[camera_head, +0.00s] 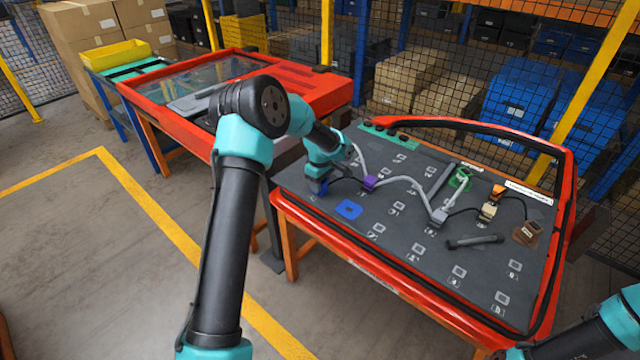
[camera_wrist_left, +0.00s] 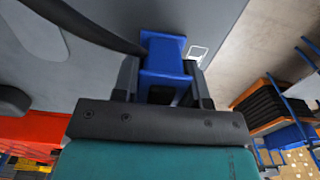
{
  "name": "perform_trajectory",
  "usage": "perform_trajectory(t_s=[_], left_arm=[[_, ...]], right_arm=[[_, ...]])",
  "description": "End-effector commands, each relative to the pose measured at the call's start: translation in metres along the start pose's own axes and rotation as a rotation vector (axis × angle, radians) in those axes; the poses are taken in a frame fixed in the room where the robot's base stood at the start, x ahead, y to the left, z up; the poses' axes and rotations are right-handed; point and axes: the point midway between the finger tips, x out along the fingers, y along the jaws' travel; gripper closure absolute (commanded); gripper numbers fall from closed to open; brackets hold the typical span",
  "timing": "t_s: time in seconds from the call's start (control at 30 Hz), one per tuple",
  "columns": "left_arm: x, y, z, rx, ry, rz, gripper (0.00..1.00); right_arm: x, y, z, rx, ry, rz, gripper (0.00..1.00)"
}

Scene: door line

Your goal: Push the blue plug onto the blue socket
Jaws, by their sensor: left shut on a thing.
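The blue plug (camera_wrist_left: 163,62) is between the fingers of my left gripper (camera_wrist_left: 165,85) in the left wrist view, with a black cable running to it. In the head view my left gripper (camera_head: 318,184) is low at the left edge of the dark door panel, and a bit of the blue plug (camera_head: 321,189) shows there. My right gripper is out of view; only part of that arm shows at bottom right.
The cable passes a purple clip (camera_head: 370,183) and a grey clip (camera_head: 438,217). A green ring (camera_head: 460,179), an orange connector (camera_head: 497,192), a beige connector (camera_head: 487,211) and a black bar (camera_head: 474,241) are on the panel. A raised red frame (camera_head: 480,125) edges it. The panel around the blue socket is clear.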

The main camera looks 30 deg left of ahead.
Motion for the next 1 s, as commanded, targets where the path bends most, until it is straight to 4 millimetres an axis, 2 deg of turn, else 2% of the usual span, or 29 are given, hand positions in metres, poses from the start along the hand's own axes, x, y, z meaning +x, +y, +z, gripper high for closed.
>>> perform_trajectory(t_s=[0.03,0.27,1.0], left_arm=[[-0.0003,0.0002,-0.0001,0.000,0.000,0.001,0.79],[-0.0003,0.0002,-0.0001,0.000,0.000,0.001,1.00],[-0.0050,0.0002,-0.0002,0.000,0.000,0.001,1.00]], right_arm=[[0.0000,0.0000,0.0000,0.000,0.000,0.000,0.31],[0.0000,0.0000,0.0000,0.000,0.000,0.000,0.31],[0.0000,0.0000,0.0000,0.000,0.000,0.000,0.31]])
